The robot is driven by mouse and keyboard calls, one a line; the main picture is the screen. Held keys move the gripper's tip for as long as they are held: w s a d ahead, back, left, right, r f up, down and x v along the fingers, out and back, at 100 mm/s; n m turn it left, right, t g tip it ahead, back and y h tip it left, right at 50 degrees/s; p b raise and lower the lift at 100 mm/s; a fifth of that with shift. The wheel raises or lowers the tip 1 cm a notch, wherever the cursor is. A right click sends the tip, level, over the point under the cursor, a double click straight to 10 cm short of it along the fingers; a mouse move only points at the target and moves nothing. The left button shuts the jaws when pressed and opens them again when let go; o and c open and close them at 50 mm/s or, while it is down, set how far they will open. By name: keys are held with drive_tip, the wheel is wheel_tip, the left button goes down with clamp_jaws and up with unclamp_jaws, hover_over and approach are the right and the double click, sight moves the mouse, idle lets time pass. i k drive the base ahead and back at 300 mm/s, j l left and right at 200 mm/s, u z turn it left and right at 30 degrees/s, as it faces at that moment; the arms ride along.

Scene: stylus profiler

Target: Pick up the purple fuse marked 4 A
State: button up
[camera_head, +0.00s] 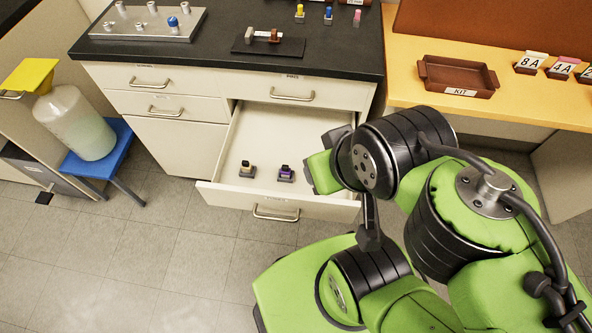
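A small purple fuse (286,173) with a dark base stands in the open drawer (230,198), near its front. Its marking is too small to read. A tan-and-dark fuse (247,170) stands to its left in the same drawer, apart from it. My arm reaches in from the right, and its wrist is beside the drawer's right side, to the right of the purple fuse. I cannot make out my gripper's fingers; the wrist and arm links hide them or they are outside the picture.
The black worktop (215,55) above the drawer bears a metal plate with pegs (140,30), a dark tray (240,49) and small coloured pieces. A brown KIT tray (430,78) and label stands (530,64) are on the orange bench. A blue stool (118,155) holds a jug.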

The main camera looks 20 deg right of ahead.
sight(286, 171)
drive_tip(key=i+j, duration=0.1)
drive_tip(key=j, duration=0.3)
drive_tip(key=i+j, duration=0.1)
drive_tip(key=j, duration=0.25)
drive_tip(key=i+j, duration=0.1)
drive_tip(key=j, duration=0.3)
drive_tip(key=i+j, duration=0.1)
drive_tip(key=j, duration=0.25)
